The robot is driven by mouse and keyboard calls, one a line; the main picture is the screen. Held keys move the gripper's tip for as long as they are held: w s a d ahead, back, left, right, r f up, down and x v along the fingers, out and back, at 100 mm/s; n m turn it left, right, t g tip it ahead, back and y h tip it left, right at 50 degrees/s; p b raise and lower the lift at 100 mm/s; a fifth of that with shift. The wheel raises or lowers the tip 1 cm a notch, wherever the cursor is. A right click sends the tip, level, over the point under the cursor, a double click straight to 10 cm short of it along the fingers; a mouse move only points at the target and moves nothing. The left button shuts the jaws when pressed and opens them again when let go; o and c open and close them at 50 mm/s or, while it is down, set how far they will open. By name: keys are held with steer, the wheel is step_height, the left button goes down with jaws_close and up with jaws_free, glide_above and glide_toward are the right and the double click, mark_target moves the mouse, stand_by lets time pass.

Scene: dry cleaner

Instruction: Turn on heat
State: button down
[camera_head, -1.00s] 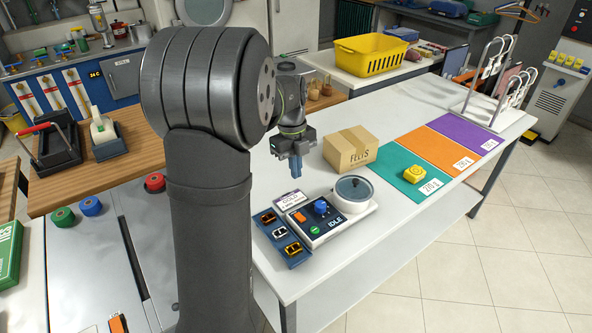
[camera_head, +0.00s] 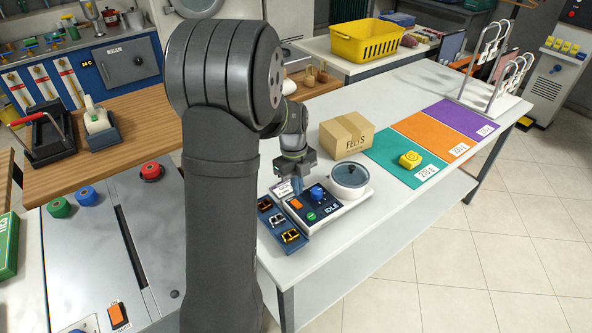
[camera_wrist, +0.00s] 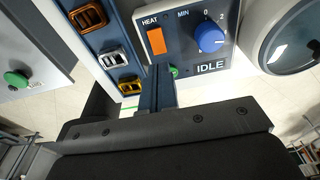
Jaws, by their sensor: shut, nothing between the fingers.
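The control unit (camera_head: 322,224) stands on the white table. In the wrist view its dark panel (camera_wrist: 185,58) carries an orange rocker switch (camera_wrist: 156,41) under the label HEAT. Right of the switch is a blue dial (camera_wrist: 209,37) marked MIN, and below are a green button (camera_wrist: 174,71) and the word IDLE. My gripper (camera_head: 297,186) is shut and empty, pointing down just above the panel near the switch. In the wrist view its fingertips (camera_wrist: 161,84) appear just below the switch. I cannot tell whether they touch the panel. The switch's on or off position is unclear.
A lidded round pot (camera_head: 349,179) stands right of the panel, and a tray of buckles (camera_head: 277,223) lies left of it. A cardboard box (camera_head: 347,133) stands behind. Coloured mats with a yellow object (camera_head: 410,159) lie farther right. The table front is clear.

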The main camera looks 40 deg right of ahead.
mark_target(299, 205)
steer(key=shift+s+f, duration=0.15)
steer(key=shift+f, duration=0.95)
steer(key=shift+s+f, duration=0.1)
steer(key=shift+f, duration=1)
steer(key=shift+s+f, duration=0.15)
steer(key=shift+f, duration=0.1)
steer(key=shift+w+r, duration=0.15)
steer(key=shift+w, duration=0.7)
step_height(299, 205, up, 14)
steer(key=w, duration=0.1)
steer(key=shift+w, duration=0.35)
